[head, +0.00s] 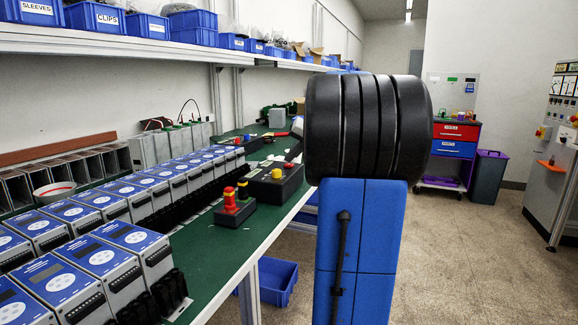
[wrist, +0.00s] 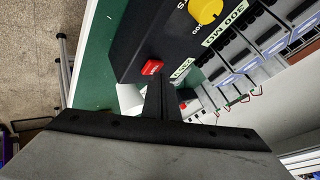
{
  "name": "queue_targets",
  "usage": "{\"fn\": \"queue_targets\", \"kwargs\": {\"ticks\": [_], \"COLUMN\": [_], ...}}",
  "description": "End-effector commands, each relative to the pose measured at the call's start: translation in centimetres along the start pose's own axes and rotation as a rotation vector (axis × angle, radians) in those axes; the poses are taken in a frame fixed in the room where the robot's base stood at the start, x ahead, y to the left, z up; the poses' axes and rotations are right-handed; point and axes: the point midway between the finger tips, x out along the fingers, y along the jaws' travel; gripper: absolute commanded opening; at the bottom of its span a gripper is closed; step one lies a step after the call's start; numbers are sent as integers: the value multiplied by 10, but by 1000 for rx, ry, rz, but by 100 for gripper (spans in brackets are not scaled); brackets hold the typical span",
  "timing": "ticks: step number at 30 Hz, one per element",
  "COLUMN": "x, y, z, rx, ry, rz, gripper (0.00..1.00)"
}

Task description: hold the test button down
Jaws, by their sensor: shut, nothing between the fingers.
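The test button (wrist: 152,67) is a small red square button on a black box (wrist: 150,32) in the wrist view, beside a white label (wrist: 182,68) that seems to read TEST. My gripper (wrist: 158,82) is shut and empty. Its fingertips show just below the button in the picture, close to it. I cannot tell whether they touch it or whether it is pressed. A yellow knob (wrist: 205,10) is on the same box. In the head view, the black box (head: 285,190) with a yellow knob is on the green bench, and my arm hides much of the area behind it.
Rows of blue-topped soft starters (head: 100,262) fill the left of the green bench (head: 222,262). A small box with red and yellow buttons (head: 232,205) stands left of the black box. Blue bins (head: 190,22) line the shelf above. A red and blue cabinet (head: 452,140) stands behind, right.

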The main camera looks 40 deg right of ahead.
Motion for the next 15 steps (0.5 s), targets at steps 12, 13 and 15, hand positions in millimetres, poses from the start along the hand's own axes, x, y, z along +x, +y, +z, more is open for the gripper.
{"fn": "queue_targets", "kwargs": {"ticks": [12, 13, 15], "x": [-7, -7, -7], "y": [-5, -5, -5], "z": [-5, -5, -5], "rx": [1, 1, 1], "ry": [1, 1, 1], "rz": [0, 0, 0], "gripper": [0, 0, 0]}}
